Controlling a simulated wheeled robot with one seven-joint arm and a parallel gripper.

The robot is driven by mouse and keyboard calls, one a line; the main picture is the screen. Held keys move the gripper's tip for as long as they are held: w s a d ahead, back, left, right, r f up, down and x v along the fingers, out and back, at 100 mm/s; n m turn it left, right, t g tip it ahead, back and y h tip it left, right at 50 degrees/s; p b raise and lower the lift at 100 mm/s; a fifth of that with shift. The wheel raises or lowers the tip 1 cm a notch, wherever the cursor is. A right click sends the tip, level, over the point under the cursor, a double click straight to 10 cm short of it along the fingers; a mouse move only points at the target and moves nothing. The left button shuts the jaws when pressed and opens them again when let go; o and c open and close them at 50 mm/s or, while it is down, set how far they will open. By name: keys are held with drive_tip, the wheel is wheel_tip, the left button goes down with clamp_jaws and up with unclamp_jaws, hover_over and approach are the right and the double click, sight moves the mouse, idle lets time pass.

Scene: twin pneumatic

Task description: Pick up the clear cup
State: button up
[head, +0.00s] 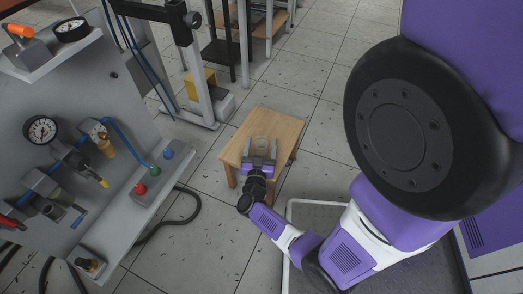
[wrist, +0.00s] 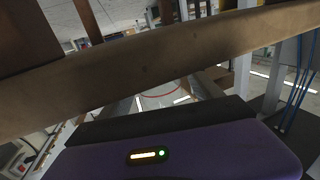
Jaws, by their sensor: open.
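A small clear, greyish cup (head: 261,144) stands on the wooden stool (head: 285,128) in the head view. My gripper (head: 259,161) is open at the near edge of the stool, just in front of the cup. Its two fingers point toward the cup, one on each side of its line. Whether they reach around the cup is too small to tell. In the wrist view, my gripper's purple body fills the bottom, and the stool's wooden edge (wrist: 150,72) crosses the picture. A thin red curve shows faintly beyond; I cannot tell whether it belongs to the cup.
A grey panel bench (head: 75,110) with gauges, valves and coloured buttons stands at the left. A black hose (head: 165,222) lies on the floor beside it. A metal frame (head: 197,85) stands behind the stool. Tiled floor is clear to the right of the stool.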

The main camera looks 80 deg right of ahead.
drive_tip(key=shift+d, duration=0.2)
drive_tip(key=c, duration=1.6)
drive_tip(key=shift+o, duration=0.2)
drive_tip(key=shift+r, duration=0.1)
